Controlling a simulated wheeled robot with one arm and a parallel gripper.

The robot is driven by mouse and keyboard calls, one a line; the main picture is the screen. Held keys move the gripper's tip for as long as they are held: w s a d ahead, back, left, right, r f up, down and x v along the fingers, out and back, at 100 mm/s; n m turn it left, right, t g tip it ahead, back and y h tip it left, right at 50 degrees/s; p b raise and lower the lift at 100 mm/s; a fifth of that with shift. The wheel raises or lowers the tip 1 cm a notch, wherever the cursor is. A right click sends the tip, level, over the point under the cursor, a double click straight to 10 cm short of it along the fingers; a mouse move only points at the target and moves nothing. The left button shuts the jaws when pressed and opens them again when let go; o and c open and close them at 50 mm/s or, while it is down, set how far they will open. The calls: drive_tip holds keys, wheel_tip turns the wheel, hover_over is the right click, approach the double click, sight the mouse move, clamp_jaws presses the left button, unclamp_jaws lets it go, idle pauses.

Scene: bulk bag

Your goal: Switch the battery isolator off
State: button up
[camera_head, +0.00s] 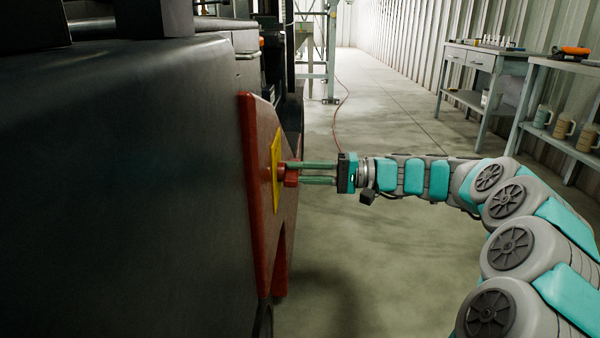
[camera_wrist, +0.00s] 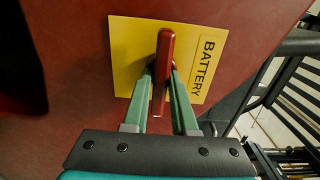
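The battery isolator has a red bar handle (camera_wrist: 163,65) on a yellow plate (camera_wrist: 128,60) marked BATTERY. In the wrist view the handle stands nearly upright, its top leaning slightly right. In the head view the handle (camera_head: 291,177) sticks out from the yellow plate (camera_head: 276,170) on the red panel (camera_head: 262,215). My gripper (camera_wrist: 163,82) has one green finger on each side of the handle, and they look closed against it. In the head view my gripper (camera_head: 296,173) reaches in from the right, and its fingertips meet the handle. The exact finger contact is partly hidden.
A large dark machine body (camera_head: 120,180) fills the left. A grey workbench (camera_head: 480,62) and a shelf with mugs (camera_head: 563,127) stand at the right wall. A thin red hose (camera_head: 340,110) lies on the floor. The concrete floor between is clear.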

drive_tip(key=o, duration=0.4)
drive_tip(key=d, duration=0.8)
drive_tip(key=shift+p, duration=0.35)
drive_tip(key=shift+s, duration=0.1)
